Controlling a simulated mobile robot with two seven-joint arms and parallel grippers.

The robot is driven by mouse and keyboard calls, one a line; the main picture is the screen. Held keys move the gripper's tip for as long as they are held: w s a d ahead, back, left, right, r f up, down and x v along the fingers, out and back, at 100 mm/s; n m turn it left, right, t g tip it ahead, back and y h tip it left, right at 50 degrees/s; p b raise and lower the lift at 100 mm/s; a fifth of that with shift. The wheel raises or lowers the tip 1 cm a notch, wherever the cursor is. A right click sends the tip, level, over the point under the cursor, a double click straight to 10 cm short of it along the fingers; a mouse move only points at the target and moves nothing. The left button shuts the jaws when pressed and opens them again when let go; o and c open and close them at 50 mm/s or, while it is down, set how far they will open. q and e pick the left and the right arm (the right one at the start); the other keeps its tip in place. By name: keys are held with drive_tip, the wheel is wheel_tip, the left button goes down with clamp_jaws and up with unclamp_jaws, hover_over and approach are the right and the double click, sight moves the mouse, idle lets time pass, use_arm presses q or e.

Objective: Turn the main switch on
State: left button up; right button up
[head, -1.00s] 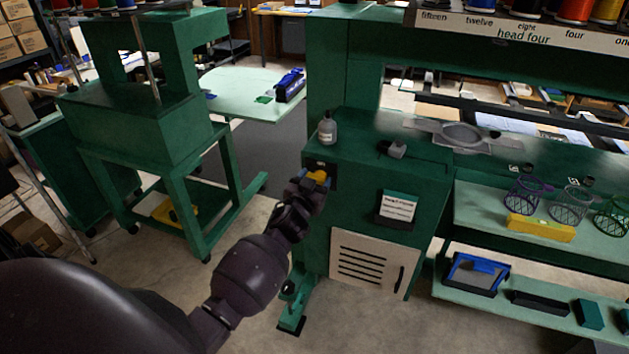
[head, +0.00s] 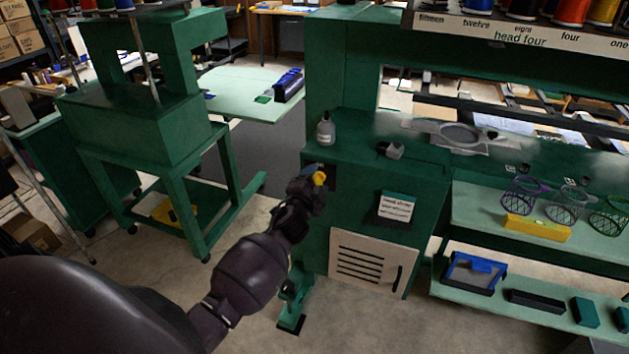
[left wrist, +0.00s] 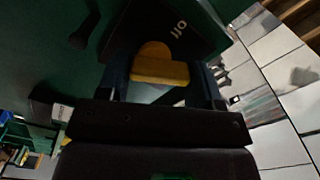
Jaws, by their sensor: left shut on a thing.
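The main switch has a yellow handle (head: 320,178) on a dark plate on the front of the green machine cabinet, near its upper left corner. In the left wrist view the yellow handle (left wrist: 160,66) sits between the two fingers, in front of a black plate (left wrist: 188,25) with white lettering that looks like an upside-down "OFF". My left gripper (left wrist: 160,80) is shut on the handle. In the head view my left gripper (head: 314,180) covers much of the switch, so its exact angle is hard to tell. My right gripper is in neither view.
A white bottle (head: 326,130) and a small grey device (head: 390,149) stand on the cabinet top. A sign (head: 396,208) and a vented panel (head: 368,264) are on its front. A green stand (head: 150,140) is at left, with open floor between.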

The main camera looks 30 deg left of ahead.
use_arm(q)
drive_tip(key=m, duration=0.5)
drive_tip(key=shift+d, duration=0.1)
drive_tip(key=shift+m, duration=0.3)
idle(0.4)
drive_tip(key=o, duration=0.9)
drive_tip(key=v, duration=1)
drive_tip(key=shift+s, duration=0.4)
